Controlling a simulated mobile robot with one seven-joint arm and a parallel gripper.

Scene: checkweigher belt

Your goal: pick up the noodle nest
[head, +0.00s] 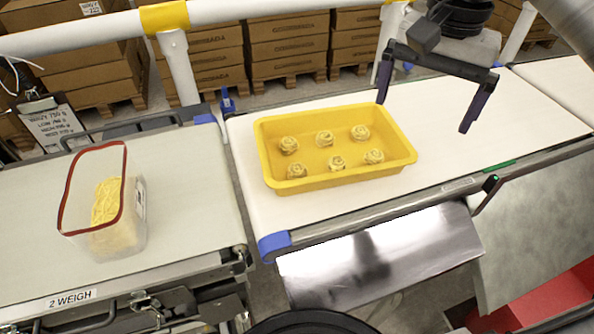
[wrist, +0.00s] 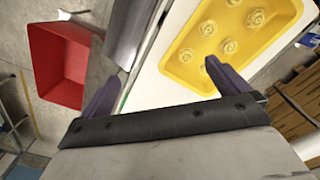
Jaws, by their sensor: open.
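Several pale yellow noodle nests lie in two rows in a yellow tray (head: 290,187) on the white belt in the head view. One nest (head: 325,138) sits in the middle of the back row, and another (head: 374,156) is at the front right. My gripper (head: 424,105) is open and empty above the belt, right of the tray and apart from it. In the wrist view, my gripper (wrist: 158,82) shows its two dark fingers wide apart, with the tray (wrist: 193,80) and its nests (wrist: 231,47) beyond the right finger.
A clear container with a red rim (head: 66,196) holds noodles on the left belt (head: 200,180). A yellow-and-white rail (head: 230,10) runs behind, before stacked cardboard boxes (head: 288,45). A metal chute (head: 385,255) hangs in front, and a red bin (wrist: 62,65) stands below. The belt (head: 530,110) right of the tray is clear.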

